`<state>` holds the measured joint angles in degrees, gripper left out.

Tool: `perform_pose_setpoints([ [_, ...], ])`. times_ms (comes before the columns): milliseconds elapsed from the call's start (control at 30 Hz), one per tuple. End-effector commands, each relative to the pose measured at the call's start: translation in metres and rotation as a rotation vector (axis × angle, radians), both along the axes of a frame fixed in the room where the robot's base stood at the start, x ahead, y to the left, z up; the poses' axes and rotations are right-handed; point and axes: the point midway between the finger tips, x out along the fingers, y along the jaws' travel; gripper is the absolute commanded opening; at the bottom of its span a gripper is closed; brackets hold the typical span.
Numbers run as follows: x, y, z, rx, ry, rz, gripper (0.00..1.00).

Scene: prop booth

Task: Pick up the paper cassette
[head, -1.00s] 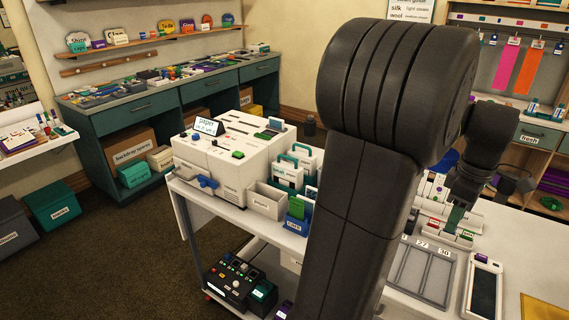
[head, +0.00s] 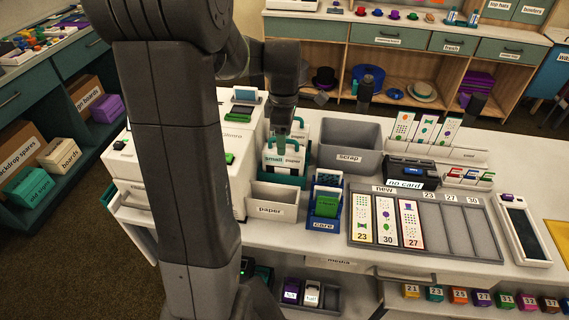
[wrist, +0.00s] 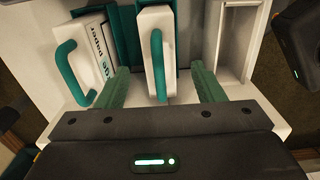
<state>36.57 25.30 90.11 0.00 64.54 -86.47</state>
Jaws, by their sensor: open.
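A white paper cassette (head: 283,167) with a teal handle stands in the rack beside the white printer; its front label reads "small paper". In the wrist view a white cassette (wrist: 156,40) with a teal loop handle stands in a teal slot. My gripper (wrist: 160,70) is open, with one green finger on each side of this cassette's handle and apart from it. A second cassette (wrist: 90,60) with a teal handle and a partly readable "paper" label stands to its left. In the head view my gripper (head: 296,128) is above the cassettes, its fingertips partly hidden.
A grey scrap bin (head: 350,148) stands right of the cassettes. A white paper bin (head: 272,208) and a blue care holder (head: 325,220) are in front. A grey card tray (head: 430,248) lies to the right. An empty white slot (wrist: 234,40) is right of the cassette.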

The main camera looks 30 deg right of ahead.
Motion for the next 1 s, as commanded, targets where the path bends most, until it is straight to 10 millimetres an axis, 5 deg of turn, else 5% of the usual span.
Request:
perform_pose_setpoints([
  [333,-0.002,-0.001,-0.045,0.002,0.002,0.0,0.62],
  [633,-0.002,-0.002,-0.052,0.0,0.0,0.0,0.62],
  [933,-0.002,-0.002,-0.051,0.0,0.0,0.0,0.05],
  [1000,-0.002,-0.002,-0.051,0.0,0.0,0.0,0.0],
])
